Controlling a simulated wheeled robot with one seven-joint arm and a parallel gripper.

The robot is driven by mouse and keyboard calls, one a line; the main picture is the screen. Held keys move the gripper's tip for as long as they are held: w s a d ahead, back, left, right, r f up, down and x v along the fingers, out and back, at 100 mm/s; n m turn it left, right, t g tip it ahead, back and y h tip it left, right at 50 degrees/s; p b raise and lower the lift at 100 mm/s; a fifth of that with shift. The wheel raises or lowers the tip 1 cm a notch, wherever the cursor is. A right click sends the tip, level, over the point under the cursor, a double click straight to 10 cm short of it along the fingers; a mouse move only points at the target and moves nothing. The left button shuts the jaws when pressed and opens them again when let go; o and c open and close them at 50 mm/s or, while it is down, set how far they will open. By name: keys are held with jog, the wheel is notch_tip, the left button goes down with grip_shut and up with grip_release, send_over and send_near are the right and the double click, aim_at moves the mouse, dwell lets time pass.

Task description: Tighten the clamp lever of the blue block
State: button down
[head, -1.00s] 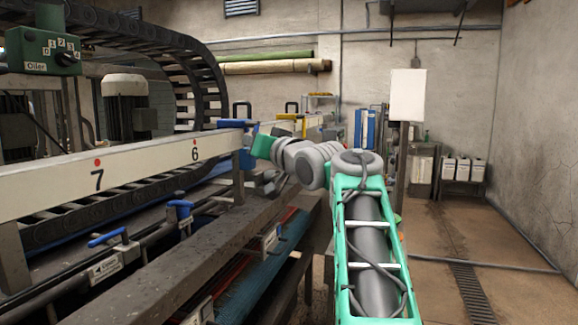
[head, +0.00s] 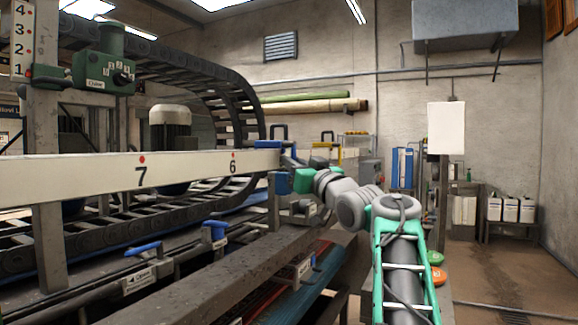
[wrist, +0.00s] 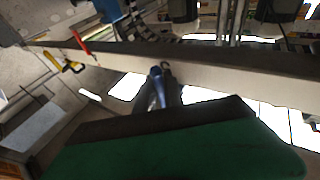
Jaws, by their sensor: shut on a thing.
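The blue block (head: 281,182) sits at the right end of the long pale beam (head: 120,180) in the head view, past the mark 6. My gripper is shut on this lever. In the head view the green wrist housing (head: 303,181) is just right of the block, and the fingers are mostly hidden. The lever's exact angle is hard to tell.
A dark steel rail (head: 210,275) runs below the beam. A green control box (head: 104,73) is above the beam. The floor at right (head: 500,275) is mostly clear.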

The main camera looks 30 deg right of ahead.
jog(key=c, duration=1.7)
grip_release()
jog(key=b+v, duration=0.1)
jog(key=v, duration=0.6)
jog(key=shift+s+f+b, duration=0.15)
jog(key=shift+s+b, duration=0.25)
